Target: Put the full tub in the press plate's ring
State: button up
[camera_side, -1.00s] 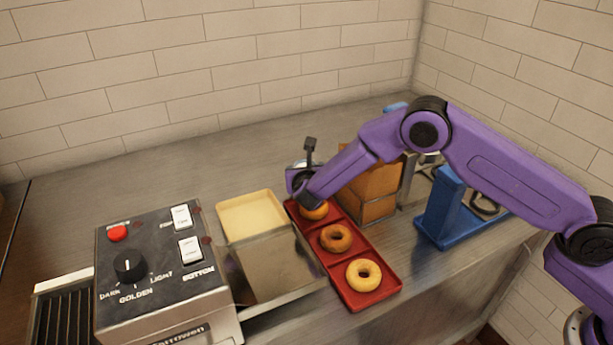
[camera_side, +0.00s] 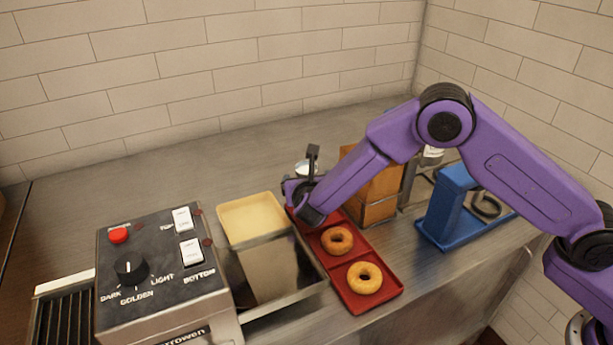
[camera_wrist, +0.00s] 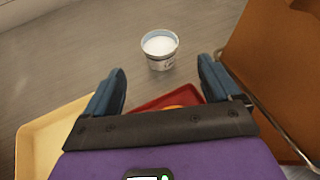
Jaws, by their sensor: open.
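A small white tub (camera_wrist: 160,48) with pale contents up near its rim stands upright on the counter in the wrist view. In the side view a pale bit of it (camera_side: 304,167) shows behind my wrist. My gripper (camera_wrist: 161,82) is open and empty, its two blue fingers spread apart, with the tub ahead of the gap between them and not touched. The blue press (camera_side: 447,205) stands at the right in the side view, with a dark ring (camera_side: 486,206) beside its post, partly behind my arm.
A red tray (camera_side: 352,258) with bagels lies below my gripper. A cream tray (camera_side: 251,217) is left of it, a toaster control box (camera_side: 160,275) further left. A brown box (camera_side: 378,195) stands close on the right. The back counter is clear.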

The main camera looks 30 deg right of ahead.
notch_tip(320, 180, up, 17)
jog(key=g+y, duration=0.3)
jog(key=g, duration=0.3)
send_near(306, 168)
jog(key=shift+w+a+f+m, duration=0.15)
jog(key=shift+w+f+m, duration=0.2)
jog(key=shift+f, duration=0.4)
jog(key=x, duration=0.4)
jog(key=shift+s+d+f, duration=0.25)
jog(key=shift+w+d+f, duration=0.15)
jog(key=shift+w+f, duration=0.2)
jog(key=shift+f, duration=0.2)
